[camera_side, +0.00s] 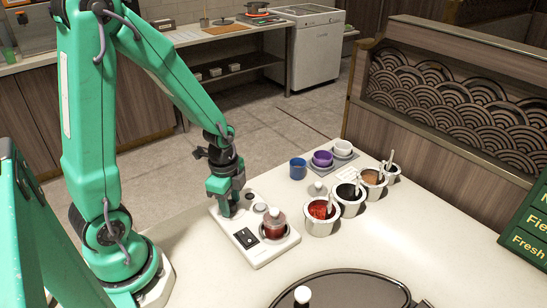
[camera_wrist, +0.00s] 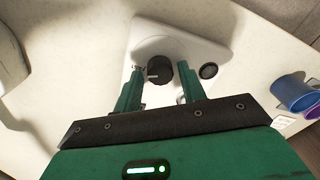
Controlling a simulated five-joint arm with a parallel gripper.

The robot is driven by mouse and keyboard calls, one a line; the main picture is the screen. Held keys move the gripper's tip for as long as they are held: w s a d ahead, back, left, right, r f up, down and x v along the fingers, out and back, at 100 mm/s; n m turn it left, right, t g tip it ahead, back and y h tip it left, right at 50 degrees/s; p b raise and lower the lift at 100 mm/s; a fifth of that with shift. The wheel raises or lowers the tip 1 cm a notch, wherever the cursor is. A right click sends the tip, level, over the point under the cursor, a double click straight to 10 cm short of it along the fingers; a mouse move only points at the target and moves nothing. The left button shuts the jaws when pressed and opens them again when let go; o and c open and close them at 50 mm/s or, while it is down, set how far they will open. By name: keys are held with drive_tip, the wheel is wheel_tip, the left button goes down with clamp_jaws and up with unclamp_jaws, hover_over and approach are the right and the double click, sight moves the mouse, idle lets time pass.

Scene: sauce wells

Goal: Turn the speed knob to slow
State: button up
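The black speed knob (camera_wrist: 160,72) sits on the white device (camera_wrist: 185,45) in the wrist view. A light pointer mark on the knob faces left. My gripper (camera_wrist: 161,72) is open, with one green finger on each side of the knob and a small gap seeming to show on both sides. In the side view, my gripper (camera_side: 226,209) reaches down over the far left end of the white device (camera_side: 262,252), and the knob is hidden behind it.
A dark round button (camera_wrist: 208,71) lies right of the knob. The device also holds a black switch panel (camera_side: 246,238) and a red sauce jar (camera_side: 274,224). Metal sauce pots (camera_side: 320,218) and a blue cup (camera_side: 298,168) stand to the right. A round dark plate (camera_side: 340,290) lies in front.

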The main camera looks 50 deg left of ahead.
drive_tip(key=c, duration=0.7)
drive_tip(key=shift+n, duration=0.5)
drive_tip(key=n, duration=0.2)
drive_tip(key=shift+n, duration=0.4)
drive_tip(key=n, duration=0.3)
drive_tip(key=shift+o, duration=0.2)
drive_tip(key=n, duration=0.7)
drive_tip(key=shift+g, duration=0.3)
drive_tip(key=shift+f, duration=0.1)
